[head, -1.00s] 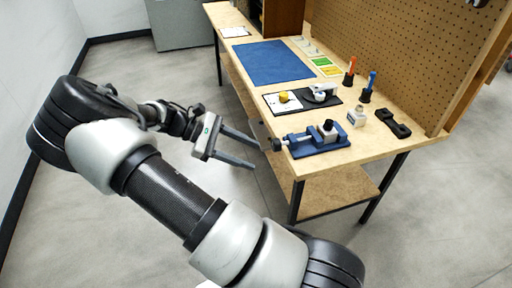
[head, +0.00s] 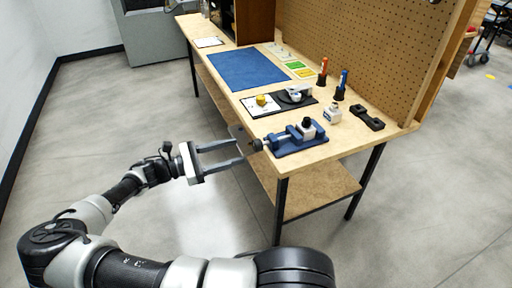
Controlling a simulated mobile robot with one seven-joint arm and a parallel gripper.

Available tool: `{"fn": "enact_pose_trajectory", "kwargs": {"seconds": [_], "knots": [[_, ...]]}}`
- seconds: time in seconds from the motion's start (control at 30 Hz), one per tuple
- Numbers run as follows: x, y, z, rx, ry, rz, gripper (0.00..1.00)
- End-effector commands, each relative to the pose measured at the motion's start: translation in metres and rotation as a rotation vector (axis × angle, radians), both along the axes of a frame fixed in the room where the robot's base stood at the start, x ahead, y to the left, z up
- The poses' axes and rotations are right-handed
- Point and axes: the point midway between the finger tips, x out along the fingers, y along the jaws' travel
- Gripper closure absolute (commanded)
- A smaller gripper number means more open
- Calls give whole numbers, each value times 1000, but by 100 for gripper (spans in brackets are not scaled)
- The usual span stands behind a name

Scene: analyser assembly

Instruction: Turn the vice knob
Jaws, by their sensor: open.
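The blue vice (head: 298,141) sits at the near end of the wooden workbench, with a dark block (head: 307,126) in its jaws. Its dark knob (head: 257,145) sticks out to the left past the bench's front edge. My gripper (head: 241,150) is open and empty, pointing right toward the knob from over the floor. Its two fingertips are close to the knob in the picture, one higher and one lower. Whether the knob lies between the fingers or just beyond them I cannot tell.
The workbench (head: 330,150) carries a blue mat (head: 247,69), a black plate with a yellow part (head: 261,100), a small white bottle (head: 333,113), red and blue tools (head: 341,85) and a black bracket (head: 367,117). A pegboard (head: 370,50) stands behind. Floor in front is clear.

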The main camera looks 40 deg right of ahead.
Motion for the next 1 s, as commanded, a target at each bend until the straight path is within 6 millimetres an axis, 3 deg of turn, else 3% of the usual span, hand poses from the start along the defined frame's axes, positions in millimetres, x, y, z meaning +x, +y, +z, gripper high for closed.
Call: {"fn": "enact_pose_trajectory", "kwargs": {"seconds": [0.2,0.4,0.83,1.0], "knots": [[-14,-46,-1,-2,2,-3,50],[-21,-72,-1,-1,0,-1,50],[-23,-83,0,0,0,0,50],[-23,-83,0,0,0,0,77]]}}
